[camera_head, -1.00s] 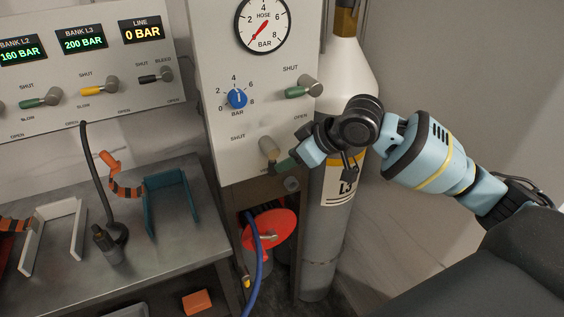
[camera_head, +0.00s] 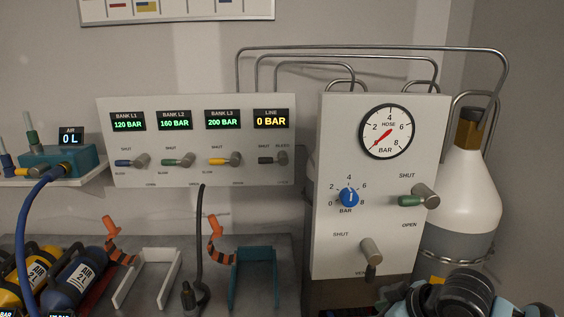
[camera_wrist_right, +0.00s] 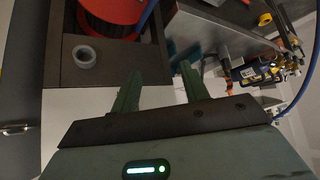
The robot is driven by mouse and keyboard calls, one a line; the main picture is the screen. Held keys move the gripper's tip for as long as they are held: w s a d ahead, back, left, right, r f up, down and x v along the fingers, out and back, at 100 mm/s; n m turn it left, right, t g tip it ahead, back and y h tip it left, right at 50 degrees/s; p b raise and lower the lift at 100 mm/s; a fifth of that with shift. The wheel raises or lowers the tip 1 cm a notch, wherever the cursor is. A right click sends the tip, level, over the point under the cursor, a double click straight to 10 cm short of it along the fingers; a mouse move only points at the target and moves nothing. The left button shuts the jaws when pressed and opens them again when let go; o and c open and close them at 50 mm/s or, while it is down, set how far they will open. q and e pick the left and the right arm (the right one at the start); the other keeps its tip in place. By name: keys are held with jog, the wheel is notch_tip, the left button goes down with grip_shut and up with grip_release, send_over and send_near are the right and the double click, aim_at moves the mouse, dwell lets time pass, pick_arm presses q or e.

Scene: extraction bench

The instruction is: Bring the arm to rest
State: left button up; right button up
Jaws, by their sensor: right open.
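My right arm (camera_head: 450,296) shows at the bottom right of the head view, low in front of the white cylinder and beside the regulator panel (camera_head: 335,225). Its gripper is cut off or hidden there. In the right wrist view my right gripper (camera_wrist_right: 160,80) has its two green fingers spread apart, with nothing between them. The lower valve (camera_head: 371,250) on the panel has its dark handle pointing down, and no finger is seen on it. My left gripper is in neither view.
The white and grey cylinder (camera_head: 468,190) stands right of the panel. The bench holds a white holder (camera_head: 128,287), a teal holder (camera_head: 234,285) and air bottles (camera_head: 70,285) at left. A red reel (camera_wrist_right: 108,10) and a grey ring (camera_wrist_right: 85,57) lie near the gripper in the wrist view.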

jog(key=s+a+f, duration=0.3)
jog(key=s+f, duration=0.5)
jog(key=f, duration=0.1)
jog(key=s+d+f+m+g+h, duration=0.25)
jog(key=s+f, duration=0.25)
jog(key=s, duration=0.7)
jog(key=s+d+f+m+g+h, duration=0.2)
jog(key=s+d+f+m, duration=0.25)
jog(key=s, duration=0.75)
jog(key=w+a+f+n+t+y, duration=0.1)
jog(key=w+a+f+t, duration=0.2)
jog(key=w+f+t, duration=0.4)
jog(key=shift+a+f+t, duration=0.15)
jog(key=shift+f+t, duration=0.2)
jog(key=shift+f, duration=1.1)
